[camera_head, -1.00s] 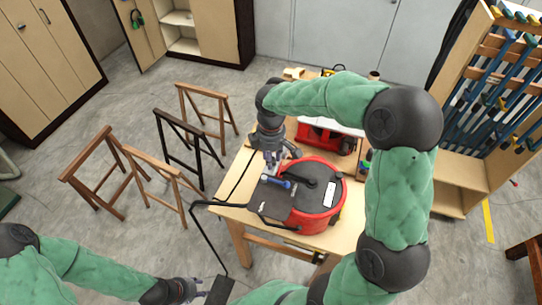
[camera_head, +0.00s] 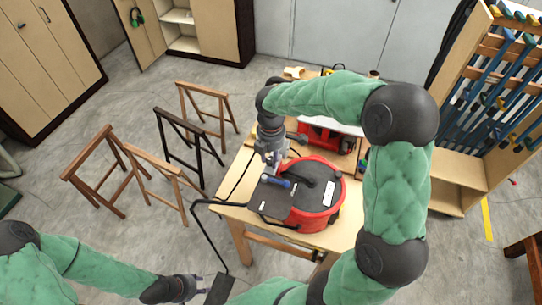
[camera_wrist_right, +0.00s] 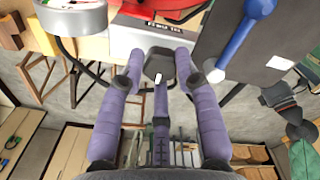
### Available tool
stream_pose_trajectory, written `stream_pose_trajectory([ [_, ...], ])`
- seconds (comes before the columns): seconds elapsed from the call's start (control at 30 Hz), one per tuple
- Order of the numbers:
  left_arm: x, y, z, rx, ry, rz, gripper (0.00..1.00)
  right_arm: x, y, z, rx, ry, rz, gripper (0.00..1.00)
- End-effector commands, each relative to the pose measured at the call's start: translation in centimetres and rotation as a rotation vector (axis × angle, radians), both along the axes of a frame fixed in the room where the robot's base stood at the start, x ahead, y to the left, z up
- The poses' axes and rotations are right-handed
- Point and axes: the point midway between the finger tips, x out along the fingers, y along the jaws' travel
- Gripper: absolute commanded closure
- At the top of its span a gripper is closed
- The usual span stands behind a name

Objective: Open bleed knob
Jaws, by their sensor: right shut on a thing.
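The red and black compressor-like machine (camera_head: 325,215) stands on the wooden table. In the right wrist view a black knob (camera_wrist_right: 158,66) with a white mark sits between the purple fingertips of my right gripper (camera_wrist_right: 158,58), which is shut on it. In the head view my right gripper (camera_head: 270,158) points down at the back left of the machine, and the knob is too small to make out there. A blue handle (camera_head: 275,181) lies close by; it also shows in the wrist view (camera_wrist_right: 243,38). My left gripper (camera_head: 198,287) is low in the head view, away from the machine; its jaws are unclear.
A red case-like object (camera_head: 325,138) stands behind the machine on the table. A black bent bar (camera_head: 205,228) runs in front of the table's left side. Several wooden trestles (camera_head: 110,170) stand on the floor to the left. A clamp rack (camera_head: 490,110) is at the right.

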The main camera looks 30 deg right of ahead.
Motion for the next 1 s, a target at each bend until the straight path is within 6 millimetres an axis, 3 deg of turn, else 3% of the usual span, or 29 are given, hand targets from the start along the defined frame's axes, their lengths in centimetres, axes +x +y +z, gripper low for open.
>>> stream_pose_trajectory([
  [0.4,0.0,0.0,0.0,0.0,0.0,0.0,0.6,-0.1,0.0,-0.1,0.0,0.003,0.009,1.0],
  [0.43,0.0,0.0,0.0,0.0,0.0,0.0,0.6,-0.1,0.0,-0.1,0.0,0.003,0.009,0.62],
  [0.5,0.0,0.0,0.0,0.0,0.0,0.0,0.6,-0.1,0.0,-0.1,0.0,0.003,0.009,0.44],
  [0.83,0.0,0.0,0.0,0.0,0.0,0.0,0.6,0.0,0.0,0.0,0.0,0.0,0.007,0.44],
  [1.0,0.0,0.0,0.0,0.0,0.0,0.0,0.6,0.1,0.0,1.4,0.0,-0.003,0.006,0.44],
])
